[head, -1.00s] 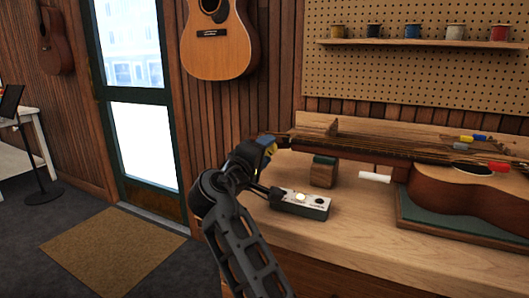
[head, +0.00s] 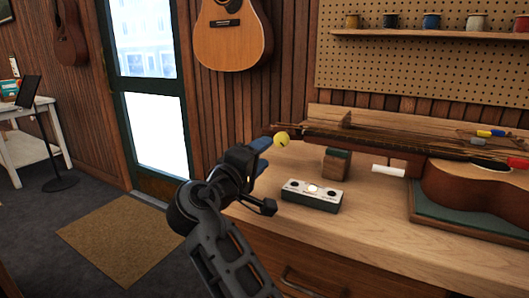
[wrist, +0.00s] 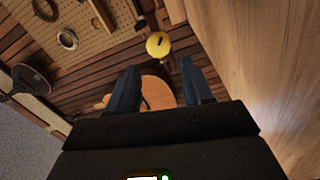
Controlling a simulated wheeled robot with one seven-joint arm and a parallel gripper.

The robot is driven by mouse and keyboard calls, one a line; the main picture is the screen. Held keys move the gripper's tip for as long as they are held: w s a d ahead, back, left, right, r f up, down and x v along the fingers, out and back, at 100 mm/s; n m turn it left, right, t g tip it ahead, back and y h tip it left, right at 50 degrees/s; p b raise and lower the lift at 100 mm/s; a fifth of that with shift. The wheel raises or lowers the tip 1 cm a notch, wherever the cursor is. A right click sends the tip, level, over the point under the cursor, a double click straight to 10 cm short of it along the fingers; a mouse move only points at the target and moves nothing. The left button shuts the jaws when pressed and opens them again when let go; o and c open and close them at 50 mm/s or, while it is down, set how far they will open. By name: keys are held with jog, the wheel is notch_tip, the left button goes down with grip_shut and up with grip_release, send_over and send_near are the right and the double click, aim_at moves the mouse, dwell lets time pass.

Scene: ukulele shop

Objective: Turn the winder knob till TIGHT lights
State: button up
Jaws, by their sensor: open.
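The yellow round winder knob (head: 282,139) sits at the headstock end of the ukulele-like instrument (head: 470,187) on the bench. It also shows in the wrist view (wrist: 158,45), beyond my fingertips and roughly between their lines. My gripper (head: 263,146) is open and empty, to the left of the knob and apart from it; its two blue fingers show in the wrist view (wrist: 159,78). A small pale box (head: 303,197) on the bench has a row of three round lamps. The middle lamp glows white and the outer two look dark. Its lettering is too small to read.
The wooden bench (head: 372,222) has bare top around the box. A wooden neck block (head: 336,165) supports the neck near the knob. A white cylinder (head: 388,171) lies by the neck. A guitar (head: 232,36) hangs on the wall behind.

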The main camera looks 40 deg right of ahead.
aim_at(279, 140)
jog(key=n+p, duration=0.1)
jog(key=r+n+p, duration=0.1)
jog(key=n+p, duration=0.1)
jog(key=shift+w+r, duration=0.15)
jog(key=shift+w, duration=0.05)
jog(key=n+p, duration=0.2)
jog(key=shift+r+n, duration=0.2)
jog(key=shift+n, duration=0.2)
jog(key=n+p, duration=0.4)
jog(key=n, duration=0.1)
jog(key=shift+w+r, duration=0.1)
jog(key=shift+w, duration=0.05)
jog(key=n+p, duration=0.3)
jog(key=n, duration=0.3)
jog(key=n+p, duration=0.2)
jog(key=shift+s+f+n+g, duration=0.3)
jog(key=shift+n+g, duration=0.1)
jog(key=shift+f+n+p, duration=0.2)
jog(key=shift+n+p, duration=0.2)
jog(key=shift+n, duration=0.3)
jog(key=shift+p+x, duration=0.3)
jog(key=shift+x, duration=3.55)
jog(key=shift+f, duration=0.1)
jog(key=shift+c, duration=0.5)
